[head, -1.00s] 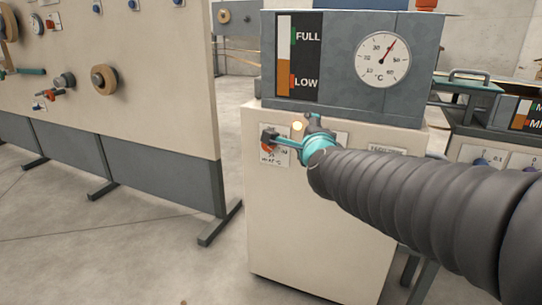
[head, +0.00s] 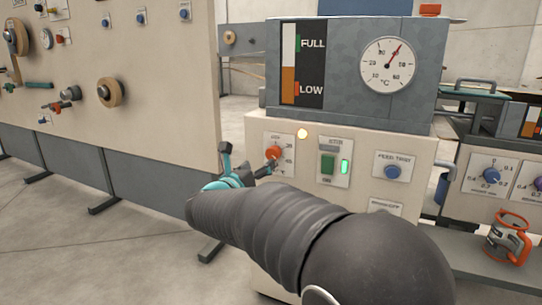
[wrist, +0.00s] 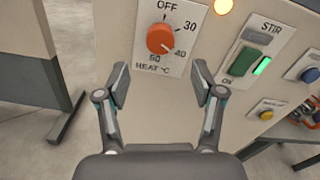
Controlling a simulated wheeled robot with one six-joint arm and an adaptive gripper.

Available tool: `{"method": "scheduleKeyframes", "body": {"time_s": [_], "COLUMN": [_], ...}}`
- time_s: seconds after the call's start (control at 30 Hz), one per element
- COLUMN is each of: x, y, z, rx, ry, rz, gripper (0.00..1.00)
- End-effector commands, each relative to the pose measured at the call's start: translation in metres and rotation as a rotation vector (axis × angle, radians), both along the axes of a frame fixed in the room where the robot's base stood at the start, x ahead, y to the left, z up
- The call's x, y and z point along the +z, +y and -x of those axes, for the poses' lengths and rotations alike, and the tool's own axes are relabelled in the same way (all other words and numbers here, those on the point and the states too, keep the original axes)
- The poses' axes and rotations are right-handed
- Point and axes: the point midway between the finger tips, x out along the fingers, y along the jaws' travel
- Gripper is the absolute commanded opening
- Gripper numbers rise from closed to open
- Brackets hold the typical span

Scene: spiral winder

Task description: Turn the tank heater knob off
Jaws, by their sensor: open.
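The tank heater knob (head: 274,153) is a round orange knob on a white plate on the cream tank cabinet. In the wrist view the knob (wrist: 160,38) has OFF at the top, then 30, 40 and 50 clockwise, with HEAT °C below. Its white mark seems to point lower right, near 40. My gripper (head: 248,160) is at the left of the knob in the head view, with one fingertip overlapping the plate. In the wrist view my gripper (wrist: 160,82) is open and empty, its fingertips apart below the knob.
An orange lamp (head: 302,133) glows right of the knob. The green STIR switch (head: 327,163) has a lit green light beside it. A blue feed knob (head: 392,171) is further right. A cream panel (head: 130,110) with knobs stands at left. An orange-trimmed mug (head: 509,238) is at right.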

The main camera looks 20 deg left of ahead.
Motion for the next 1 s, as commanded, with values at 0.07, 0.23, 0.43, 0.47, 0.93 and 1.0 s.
{"method": "scheduleKeyframes", "body": {"time_s": [0.07,0.23,0.43,0.47,0.93,1.0], "x": [0.000,0.000,0.000,0.001,0.000,0.000], "y": [-0.002,-0.005,-0.007,-0.007,-0.008,-0.008], "z": [-0.017,-0.048,-0.077,-0.080,-0.092,-0.091], "rx": [-0.003,-0.002,-0.001,-0.001,0.001,0.001], "ry": [-0.001,0.001,0.000,-0.001,0.000,0.000], "rz": [0.001,0.002,0.001,0.001,0.003,0.003], "gripper": [0.67,0.67,0.67,0.67,0.67,0.52]}}
